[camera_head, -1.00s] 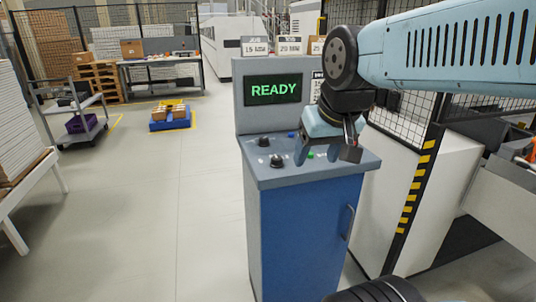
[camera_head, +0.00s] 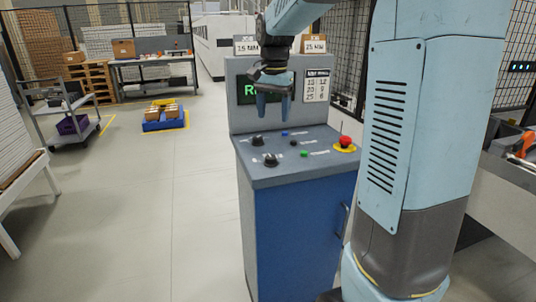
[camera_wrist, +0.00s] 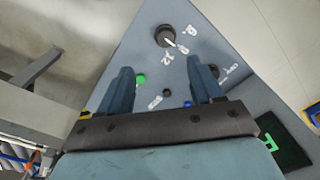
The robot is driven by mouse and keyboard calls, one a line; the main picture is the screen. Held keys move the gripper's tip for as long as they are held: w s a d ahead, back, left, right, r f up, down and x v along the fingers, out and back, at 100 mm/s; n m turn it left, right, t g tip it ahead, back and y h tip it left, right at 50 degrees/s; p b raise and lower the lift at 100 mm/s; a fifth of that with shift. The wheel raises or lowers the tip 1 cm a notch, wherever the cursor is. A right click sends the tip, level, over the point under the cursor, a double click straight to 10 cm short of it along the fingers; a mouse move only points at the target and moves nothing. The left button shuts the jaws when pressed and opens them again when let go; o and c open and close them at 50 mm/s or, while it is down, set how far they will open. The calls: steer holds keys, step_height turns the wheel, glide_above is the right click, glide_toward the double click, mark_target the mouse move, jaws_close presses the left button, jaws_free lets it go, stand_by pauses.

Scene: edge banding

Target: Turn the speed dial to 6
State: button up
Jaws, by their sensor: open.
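Two black dials stand on the left of the sloped panel of a blue and grey control console (camera_head: 303,240): a front dial (camera_head: 271,160) and a rear dial (camera_head: 257,140). I cannot tell which is the speed dial. The front dial shows clearly in the wrist view (camera_wrist: 165,36), with a white pointer mark and white numbers beside it, hard to read. The rear dial (camera_wrist: 214,71) is partly hidden behind a finger there. My gripper (camera_head: 273,115) is open and empty, fingers down, above the panel and in front of the READY screen (camera_head: 245,91), partly covering it.
The panel also carries a blue button (camera_head: 284,133), a black button (camera_head: 293,143), a green button (camera_head: 304,154) and a red emergency stop (camera_head: 345,142) on yellow. A number chart (camera_head: 316,86) is on the upright back.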

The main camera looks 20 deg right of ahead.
mark_target(270, 156)
steer(key=shift+m, duration=0.3)
steer(key=f, duration=0.5)
steer(key=w+f, duration=0.1)
steer(key=f, duration=0.4)
steer(key=w+f, duration=0.1)
steer(key=f, duration=0.3)
steer(key=shift+w+f, duration=0.1)
steer(key=shift+f, duration=0.3)
